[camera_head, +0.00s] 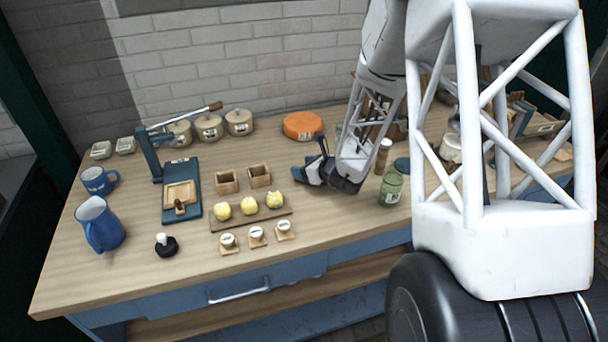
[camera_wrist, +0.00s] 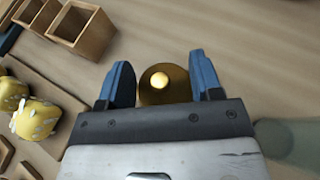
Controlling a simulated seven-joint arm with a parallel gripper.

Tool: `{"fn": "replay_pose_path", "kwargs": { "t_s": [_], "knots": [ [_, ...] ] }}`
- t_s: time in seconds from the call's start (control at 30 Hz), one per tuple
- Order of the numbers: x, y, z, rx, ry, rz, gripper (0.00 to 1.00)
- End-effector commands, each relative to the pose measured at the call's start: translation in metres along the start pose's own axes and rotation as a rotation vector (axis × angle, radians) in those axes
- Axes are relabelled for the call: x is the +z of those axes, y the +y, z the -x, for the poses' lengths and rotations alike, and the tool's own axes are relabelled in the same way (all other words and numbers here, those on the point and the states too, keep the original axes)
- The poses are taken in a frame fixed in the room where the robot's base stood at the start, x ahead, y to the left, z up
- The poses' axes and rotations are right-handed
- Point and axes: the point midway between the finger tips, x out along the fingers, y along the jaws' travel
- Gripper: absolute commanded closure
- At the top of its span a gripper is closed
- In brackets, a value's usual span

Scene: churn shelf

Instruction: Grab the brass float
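The brass float (camera_wrist: 165,84) is a round, golden, shiny thing in the wrist view, between the two blue fingers of my gripper (camera_wrist: 163,82). Its near side is hidden by the gripper body. In the head view my gripper (camera_head: 314,160) is low over the middle of the table, right of the small wooden boxes. I cannot make out the float there.
Left of my gripper are wooden boxes (camera_head: 259,176) and a board with yellow lumps (camera_head: 248,206). An orange disc (camera_head: 302,126) lies behind.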

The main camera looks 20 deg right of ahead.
Motion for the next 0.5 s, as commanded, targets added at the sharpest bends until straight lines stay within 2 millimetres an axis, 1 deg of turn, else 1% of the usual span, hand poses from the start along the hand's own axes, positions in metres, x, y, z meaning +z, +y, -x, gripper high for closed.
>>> {"fn": "replay_pose_path", "kwargs": {
  "t_s": [0.03, 0.1, 0.5],
  "knots": [
    [-0.0001, 0.0001, 0.0000, 0.000, 0.000, 0.000, 0.56],
    [-0.0001, 0.0000, 0.0000, 0.000, 0.000, 0.000, 0.64],
    [0.0030, 0.0000, 0.0012, 0.000, 0.000, 0.000, 0.64]
  ]
}}
